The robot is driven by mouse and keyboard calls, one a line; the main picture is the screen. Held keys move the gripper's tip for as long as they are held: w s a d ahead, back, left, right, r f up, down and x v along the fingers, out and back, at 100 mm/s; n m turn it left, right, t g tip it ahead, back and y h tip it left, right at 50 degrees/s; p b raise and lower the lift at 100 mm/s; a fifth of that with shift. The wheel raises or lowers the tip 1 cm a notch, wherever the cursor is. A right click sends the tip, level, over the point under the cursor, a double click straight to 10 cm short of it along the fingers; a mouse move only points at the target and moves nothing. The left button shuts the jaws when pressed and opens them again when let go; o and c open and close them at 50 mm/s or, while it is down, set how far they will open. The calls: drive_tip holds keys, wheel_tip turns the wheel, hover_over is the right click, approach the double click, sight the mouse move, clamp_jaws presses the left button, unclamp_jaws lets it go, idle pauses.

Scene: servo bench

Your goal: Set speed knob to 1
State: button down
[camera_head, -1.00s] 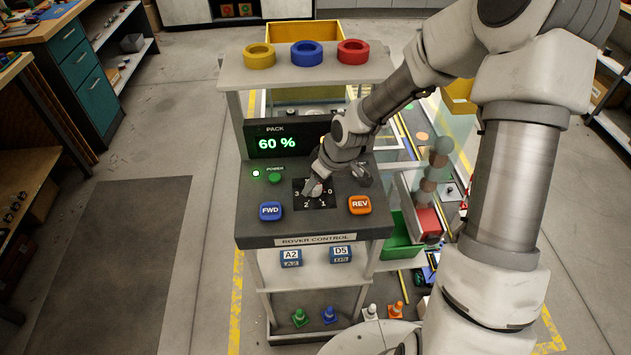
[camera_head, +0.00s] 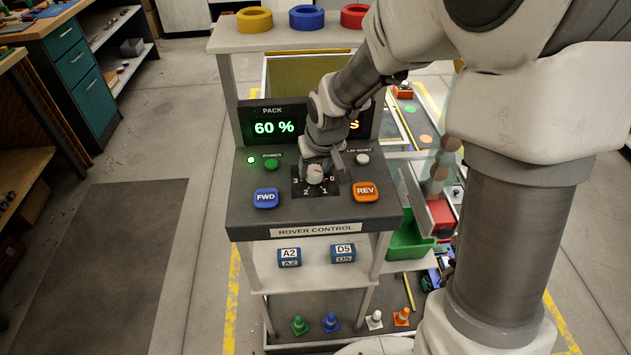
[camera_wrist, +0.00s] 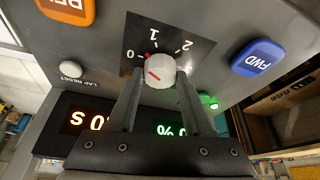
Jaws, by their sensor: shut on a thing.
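The speed knob (camera_head: 315,177) is a white round knob with a red line, on a black dial plate marked 0 to 3 on the sloped control panel (camera_head: 240,215). It also shows in the wrist view (camera_wrist: 159,70), where a red mark sits on the side towards the 0. My gripper (camera_head: 322,168) is over the dial from behind. In the wrist view its two fingers (camera_wrist: 160,84) stand on either side of the knob, shut on it.
The blue FWD button (camera_head: 266,198) and orange REV button (camera_head: 366,191) flank the dial. Behind it are the green power button (camera_head: 271,164), the white lap reset button (camera_head: 362,159) and the pack display (camera_head: 273,127) reading 60 %. My arm hides part of the second display.

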drive_tip(key=m+b, duration=0.1)
drive_tip(key=m+h+b, duration=0.1)
drive_tip(key=m+b, duration=0.1)
drive_tip(key=b, duration=0.1)
drive_tip(key=shift+a+f, duration=0.2)
drive_tip(key=shift+f, duration=0.05)
drive_tip(key=shift+r+m+h+b, duration=0.15)
drive_tip(key=shift+m+h+b, duration=0.45)
drive_tip(key=shift+m+b, duration=0.6)
drive_tip(key=shift+c, duration=1.5)
unclamp_jaws()
drive_tip(key=shift+r, duration=0.1)
drive_tip(key=p+v, duration=0.3)
drive_tip(key=v, duration=1.4)
drive_tip(key=shift+r, duration=0.2)
drive_tip(key=shift+a, duration=0.1)
